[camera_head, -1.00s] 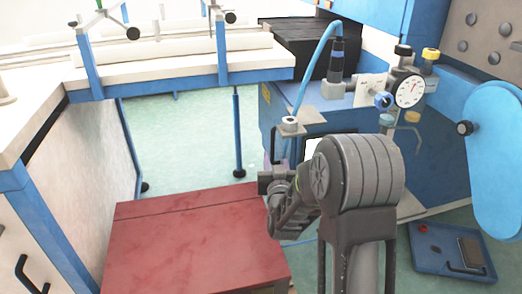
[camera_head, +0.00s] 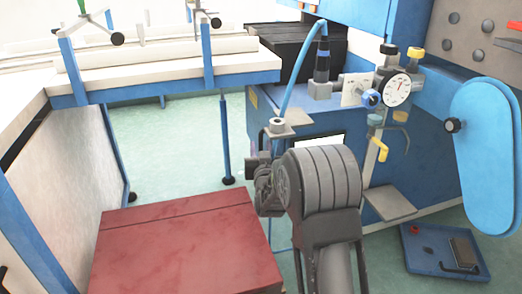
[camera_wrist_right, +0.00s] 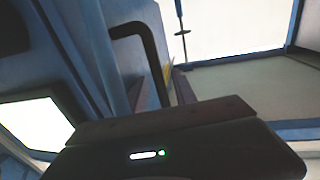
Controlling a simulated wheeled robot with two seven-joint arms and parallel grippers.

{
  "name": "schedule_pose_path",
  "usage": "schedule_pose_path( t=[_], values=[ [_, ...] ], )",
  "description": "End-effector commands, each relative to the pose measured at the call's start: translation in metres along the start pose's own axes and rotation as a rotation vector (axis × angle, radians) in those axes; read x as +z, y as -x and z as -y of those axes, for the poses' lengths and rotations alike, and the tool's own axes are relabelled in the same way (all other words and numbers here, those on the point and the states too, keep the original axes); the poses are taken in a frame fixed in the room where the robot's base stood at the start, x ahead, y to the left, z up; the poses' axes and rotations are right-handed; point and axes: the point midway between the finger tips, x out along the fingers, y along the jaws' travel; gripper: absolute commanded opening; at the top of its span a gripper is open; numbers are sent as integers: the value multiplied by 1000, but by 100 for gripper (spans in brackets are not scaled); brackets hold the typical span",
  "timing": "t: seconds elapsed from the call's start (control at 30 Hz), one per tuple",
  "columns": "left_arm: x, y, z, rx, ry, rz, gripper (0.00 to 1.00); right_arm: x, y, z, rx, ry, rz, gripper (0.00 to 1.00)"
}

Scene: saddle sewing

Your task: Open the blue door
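The blue machine cabinet (camera_head: 262,122) stands behind my right arm in the head view, and the arm hides much of its front. In the right wrist view its blue front panel (camera_wrist_right: 72,50) is close, with a black curved handle (camera_wrist_right: 142,45) on it. I cannot make out the door's edges clearly, and it looks closed. My right gripper (camera_head: 265,188) is in front of the cabinet, its fingers dark and hard to separate. In the wrist view the dark gripper body fills the bottom, below the handle and apparently apart from it. My left gripper is not in view.
A dark red box (camera_head: 180,250) stands at the lower left. A white table (camera_head: 170,75) with blue legs is behind it. A blue tray (camera_head: 425,262) lies on the floor at right, below a blue rounded cover (camera_head: 490,155). Green floor is free between table and cabinet.

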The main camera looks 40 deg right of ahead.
Motion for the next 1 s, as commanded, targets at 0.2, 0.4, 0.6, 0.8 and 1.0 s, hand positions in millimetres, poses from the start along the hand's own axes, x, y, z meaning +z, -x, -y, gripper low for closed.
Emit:
schedule_pose_path(
  t=[0.2, 0.4, 0.6, 0.8, 1.0],
  values=[
    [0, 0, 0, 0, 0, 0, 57, 0, 0, 0, 0, 0, 0, 26],
    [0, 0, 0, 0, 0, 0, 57, 0, 0, 0, 0, 0, 0, 10],
    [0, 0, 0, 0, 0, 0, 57, 0, 0, 0, 0, 0, 0, 0],
    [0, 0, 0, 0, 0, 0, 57, 0, 0, 0, 0, 0, 0, 0],
    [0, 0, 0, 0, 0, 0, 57, 0, 0, 0, 0, 0, 0, 0]
  ],
)
